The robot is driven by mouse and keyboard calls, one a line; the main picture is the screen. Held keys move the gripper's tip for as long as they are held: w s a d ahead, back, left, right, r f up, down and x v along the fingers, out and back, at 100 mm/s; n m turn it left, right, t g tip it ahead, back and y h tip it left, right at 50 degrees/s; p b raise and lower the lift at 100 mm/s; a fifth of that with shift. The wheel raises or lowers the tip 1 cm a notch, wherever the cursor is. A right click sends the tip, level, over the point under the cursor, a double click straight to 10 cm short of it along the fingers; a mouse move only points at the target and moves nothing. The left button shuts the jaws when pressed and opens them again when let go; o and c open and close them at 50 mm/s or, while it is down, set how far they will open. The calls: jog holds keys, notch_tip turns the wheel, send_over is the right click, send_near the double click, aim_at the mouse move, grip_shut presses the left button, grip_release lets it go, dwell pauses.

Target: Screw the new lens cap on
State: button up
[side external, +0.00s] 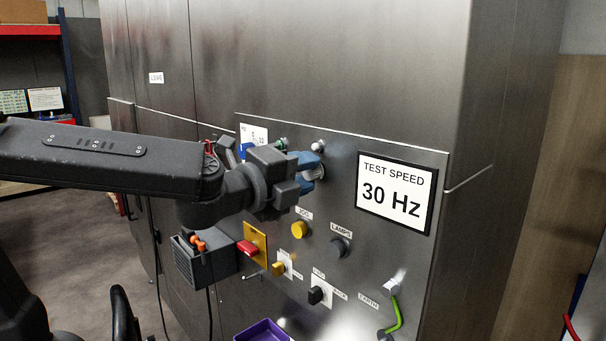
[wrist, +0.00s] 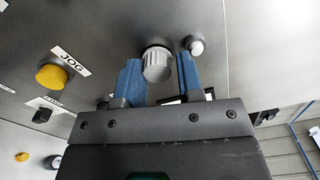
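A ribbed whitish-grey lens cap (wrist: 157,64) shows at the steel panel in the wrist view, between the two blue fingers of my gripper (wrist: 160,78). The fingers stand wider than the cap, with a clear gap on its right side; the left finger is close to its edge or overlaps it in the picture. I cannot tell whether the cap is seated on the panel. In the side view my gripper (side external: 310,170) is close to the panel, its blue fingertips facing it. The cap is hidden there behind the gripper.
A small white knob (wrist: 197,47) sits close beside the right finger. A "30 Hz" sign (side external: 395,193) is to the right; a purple tray (side external: 262,332) lies low.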

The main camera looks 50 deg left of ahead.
jog(key=shift+o, duration=0.7)
jog(key=shift+r, duration=0.2)
jog(key=shift+f, duration=0.1)
jog(key=shift+f, duration=0.15)
jog(key=shift+f, duration=0.3)
